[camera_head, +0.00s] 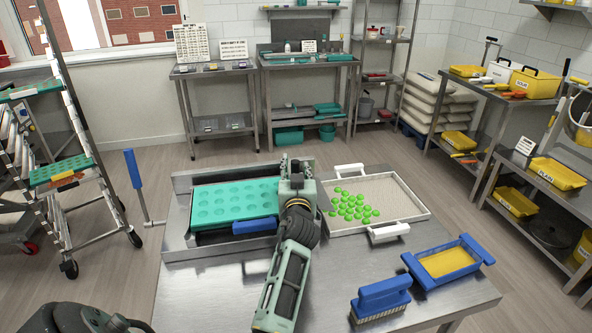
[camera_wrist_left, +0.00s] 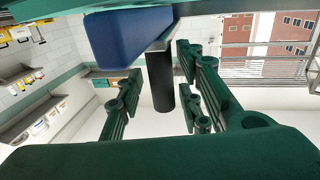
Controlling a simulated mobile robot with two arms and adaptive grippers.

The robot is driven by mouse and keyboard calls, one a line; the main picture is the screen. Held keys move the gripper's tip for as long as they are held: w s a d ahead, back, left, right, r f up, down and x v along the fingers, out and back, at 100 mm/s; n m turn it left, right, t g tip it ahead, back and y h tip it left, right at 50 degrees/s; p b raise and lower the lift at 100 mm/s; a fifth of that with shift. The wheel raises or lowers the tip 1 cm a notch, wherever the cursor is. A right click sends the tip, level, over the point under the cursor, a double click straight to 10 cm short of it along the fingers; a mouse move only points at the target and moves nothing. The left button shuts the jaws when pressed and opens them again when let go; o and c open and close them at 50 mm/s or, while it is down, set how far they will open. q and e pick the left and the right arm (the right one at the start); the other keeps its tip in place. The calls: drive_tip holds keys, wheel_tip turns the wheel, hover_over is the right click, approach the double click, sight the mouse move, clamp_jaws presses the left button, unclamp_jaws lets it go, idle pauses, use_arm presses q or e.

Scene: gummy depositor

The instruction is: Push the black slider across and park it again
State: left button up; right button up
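My left gripper (camera_head: 295,172) is over the right end of the depositor (camera_head: 180,247) on the steel table, beside the teal mould tray (camera_head: 237,201) with round cavities. In the left wrist view a black upright cylinder (camera_wrist_left: 160,82), which looks like the slider's grip, stands between the green fingers of my left gripper (camera_wrist_left: 163,95). The fingers are apart, with narrow gaps on both sides of the cylinder. A blue block (camera_wrist_left: 125,38) is next to it. My right gripper is not in view.
A white-handled tray (camera_head: 412,208) with green gummies (camera_head: 352,207) lies right of the gripper. A blue brush (camera_head: 381,299) and a blue-handled yellow-filled tray (camera_head: 447,262) are at the front right. A blue-handled lever (camera_head: 134,170) stands left. The table's front middle is clear.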

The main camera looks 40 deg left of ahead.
use_arm(q)
drive_tip(key=shift+r, duration=0.15)
wheel_tip(320, 180, up, 10)
drive_tip(key=shift+f, duration=0.15)
idle(0.4)
